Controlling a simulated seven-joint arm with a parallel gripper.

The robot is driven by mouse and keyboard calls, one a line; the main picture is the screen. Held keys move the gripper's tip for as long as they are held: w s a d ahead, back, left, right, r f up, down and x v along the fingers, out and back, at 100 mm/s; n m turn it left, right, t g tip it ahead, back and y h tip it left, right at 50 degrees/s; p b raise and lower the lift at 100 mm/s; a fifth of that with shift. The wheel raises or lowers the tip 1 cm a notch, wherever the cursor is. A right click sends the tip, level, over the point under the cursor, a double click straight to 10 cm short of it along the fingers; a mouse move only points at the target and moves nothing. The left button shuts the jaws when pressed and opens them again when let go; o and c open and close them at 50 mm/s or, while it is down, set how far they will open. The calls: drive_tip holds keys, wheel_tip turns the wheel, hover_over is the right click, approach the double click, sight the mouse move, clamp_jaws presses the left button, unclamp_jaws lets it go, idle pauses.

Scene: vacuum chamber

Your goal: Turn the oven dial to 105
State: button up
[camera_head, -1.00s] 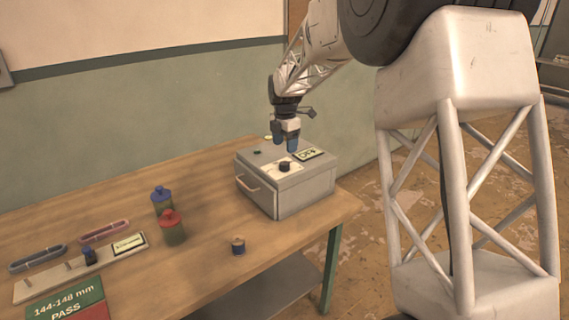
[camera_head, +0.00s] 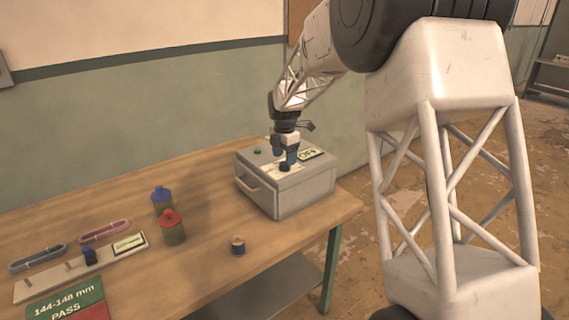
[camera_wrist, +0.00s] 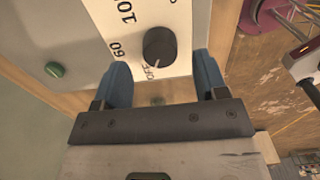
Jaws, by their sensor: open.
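I see no contact with the dial. In the head view the gripper (camera_head: 284,156) partly hides the dial.
A green button (camera_wrist: 54,69) is on the oven top beside the scale. On the table stand a blue-topped canister (camera_head: 161,200), a red-topped canister (camera_head: 171,228) and a small spool (camera_head: 238,246).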

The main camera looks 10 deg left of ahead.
sight(284, 163)
drive_tip(key=shift+f, duration=1.55)
drive_tip(key=c, duration=0.9)
